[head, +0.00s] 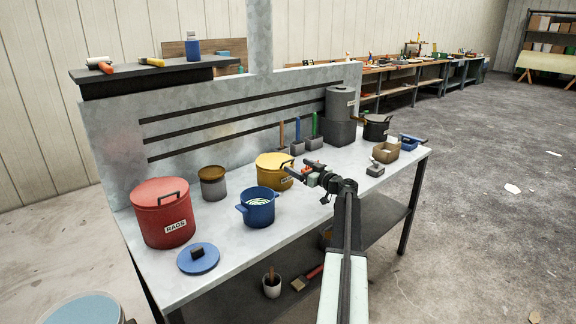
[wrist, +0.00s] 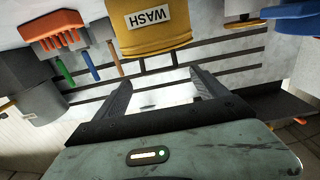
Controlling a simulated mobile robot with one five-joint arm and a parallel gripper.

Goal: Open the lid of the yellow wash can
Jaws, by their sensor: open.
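The yellow wash can (head: 268,174) stands upright on the metal bench in the head view. Its yellow lid (head: 268,160) appears seated on top, with a dark handle partly mixed up with my fingers in the picture. My gripper (head: 298,171) is at the can's right side in the head view, fingers pointing left towards it. In the wrist view the can (wrist: 150,38), labelled WASH, is at the top, beyond the fingertips. My gripper (wrist: 160,84) is open, with nothing between its fingers. I cannot tell whether a finger touches the handle.
A blue pot (head: 258,212) stands in front of the can, with a blue lid (head: 198,258) lying further left. A red rags can (head: 163,218) and a grey-brown pot (head: 213,184) are to the left. Upright-handled tools (head: 314,128) stand behind. A slotted panel (head: 200,120) backs the bench.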

